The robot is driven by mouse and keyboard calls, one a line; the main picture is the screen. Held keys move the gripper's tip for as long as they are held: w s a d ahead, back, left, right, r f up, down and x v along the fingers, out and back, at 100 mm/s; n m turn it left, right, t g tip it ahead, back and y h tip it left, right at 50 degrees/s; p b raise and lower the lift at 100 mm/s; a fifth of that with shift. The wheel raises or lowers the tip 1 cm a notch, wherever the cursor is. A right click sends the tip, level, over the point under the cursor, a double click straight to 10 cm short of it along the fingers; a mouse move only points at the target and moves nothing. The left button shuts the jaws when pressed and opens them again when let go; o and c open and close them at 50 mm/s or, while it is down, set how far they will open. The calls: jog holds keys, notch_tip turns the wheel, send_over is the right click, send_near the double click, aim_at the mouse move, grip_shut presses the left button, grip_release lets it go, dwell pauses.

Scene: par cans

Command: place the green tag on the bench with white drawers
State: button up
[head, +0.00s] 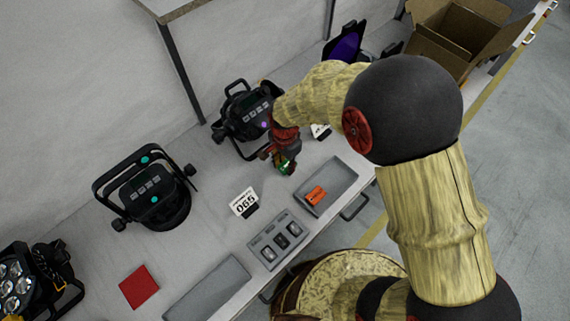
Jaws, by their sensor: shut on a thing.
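My gripper (277,157) hangs over the bench, left of the picture's middle arm links, and is shut on a small green tag (287,168). Only part of the tag shows between the fingers. The pale bench (205,225) runs diagonally from lower left to upper right, with drawer handles along its front edge. I cannot tell whether the tag touches the surface.
Black par lights (158,190) stand along the bench. A grey tray (342,173) holds an orange tag (316,195). A compartment tray (277,240), an empty tray (207,290), a red square (139,287) and a 065 card (243,203) lie nearby. An open cardboard box (440,48) stands at upper right.

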aim_at(285, 166)
jog(key=shift+f, duration=0.1)
jog(key=o, duration=0.5)
jog(key=shift+f, duration=0.1)
jog(key=o, duration=0.3)
jog(key=shift+o, duration=0.7)
notch_tip(285, 166, up, 12)
jog(key=p, duration=0.3)
jog(key=shift+r, duration=0.25)
